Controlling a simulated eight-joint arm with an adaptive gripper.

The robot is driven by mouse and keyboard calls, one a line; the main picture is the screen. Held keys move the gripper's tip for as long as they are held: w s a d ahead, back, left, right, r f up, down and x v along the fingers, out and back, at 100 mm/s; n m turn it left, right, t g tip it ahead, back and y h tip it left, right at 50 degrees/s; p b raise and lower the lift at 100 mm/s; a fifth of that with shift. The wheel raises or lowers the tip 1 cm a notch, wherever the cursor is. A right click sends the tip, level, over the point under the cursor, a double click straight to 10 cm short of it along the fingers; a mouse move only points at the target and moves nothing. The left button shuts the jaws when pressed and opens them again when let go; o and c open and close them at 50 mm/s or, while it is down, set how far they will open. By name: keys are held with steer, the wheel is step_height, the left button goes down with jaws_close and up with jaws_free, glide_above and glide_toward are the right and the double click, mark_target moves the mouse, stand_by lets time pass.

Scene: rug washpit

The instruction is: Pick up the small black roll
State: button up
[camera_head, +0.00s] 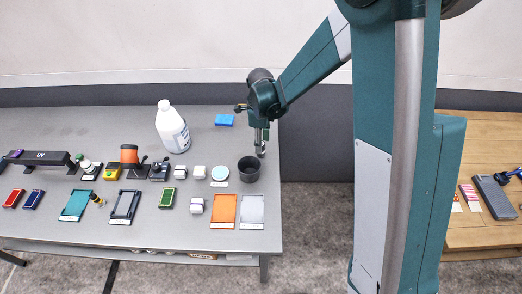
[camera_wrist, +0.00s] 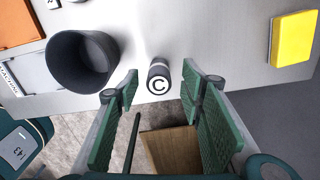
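The small black roll (camera_wrist: 158,78) stands near the table edge in the wrist view, a dark cylinder with a white round "C" mark on its near end. My gripper (camera_wrist: 160,76) is open, with one green-padded finger on each side of the roll. Gaps show between the roll and both fingers. In the head view my gripper (camera_head: 261,152) points down over the right end of the grey table, and the roll is too small or hidden there to make out.
A black cup (camera_head: 249,169) stands close by; it is also left of the roll in the wrist view (camera_wrist: 82,62). A blue block (camera_head: 224,120) lies behind; the wrist view shows a yellow block (camera_wrist: 292,38). A white bottle (camera_head: 172,128) stands farther left. The table ends just right of my gripper.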

steer(key=shift+f, duration=0.15)
steer(key=shift+s+d+f, duration=0.1)
steer(key=shift+f, duration=2.4)
steer(key=shift+c, duration=0.7)
steer(key=c, duration=0.8)
